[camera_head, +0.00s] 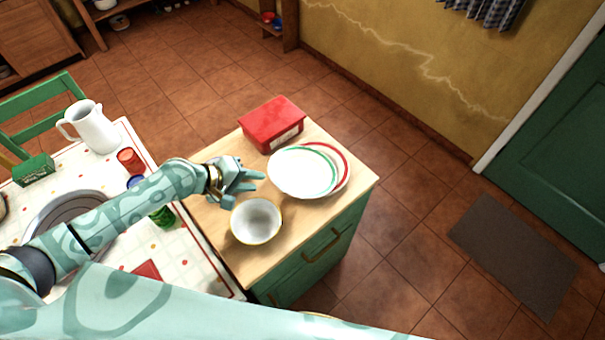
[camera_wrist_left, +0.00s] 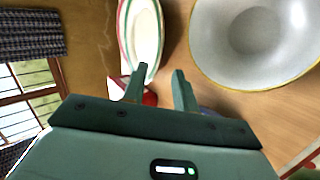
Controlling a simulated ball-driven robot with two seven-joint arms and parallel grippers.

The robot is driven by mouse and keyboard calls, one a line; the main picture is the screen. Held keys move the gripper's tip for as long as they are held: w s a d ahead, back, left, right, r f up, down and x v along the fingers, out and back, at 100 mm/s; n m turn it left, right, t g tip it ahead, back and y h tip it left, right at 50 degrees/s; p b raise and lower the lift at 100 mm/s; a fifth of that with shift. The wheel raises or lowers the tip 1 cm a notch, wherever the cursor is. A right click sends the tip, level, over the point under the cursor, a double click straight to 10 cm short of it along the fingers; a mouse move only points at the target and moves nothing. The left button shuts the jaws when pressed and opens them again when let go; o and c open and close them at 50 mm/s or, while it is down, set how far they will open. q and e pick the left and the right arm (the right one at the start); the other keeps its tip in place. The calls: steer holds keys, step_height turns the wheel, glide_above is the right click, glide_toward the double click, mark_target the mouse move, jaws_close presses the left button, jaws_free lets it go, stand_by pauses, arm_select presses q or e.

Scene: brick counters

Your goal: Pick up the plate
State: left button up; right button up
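A white plate with a green band (camera_head: 297,172) lies on the wooden top of a green cabinet, overlapping a red-banded white plate (camera_head: 345,178) beneath it. In the left wrist view, the plates (camera_wrist_left: 140,32) show at the top, beyond the fingers. My left gripper (camera_head: 256,181) is just left of the plates, above the cabinet top. Its two fingers (camera_wrist_left: 160,74) are apart, with nothing held between them. My right gripper is not in view.
A white bowl with a yellow rim (camera_head: 256,221) stands in front of the plates, close to my left gripper. A red box (camera_head: 271,124) stands behind them. A table (camera_head: 190,258) with a white pitcher (camera_head: 95,128) adjoins at left.

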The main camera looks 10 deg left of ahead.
arm_select(q)
steer(key=b+x, duration=0.1)
steer(key=x, duration=0.5)
steer(key=shift+w+d+f+b, duration=0.1)
steer(key=shift+d+f+b, duration=0.05)
steer(key=shift+d+b, duration=0.25)
jaws_close()
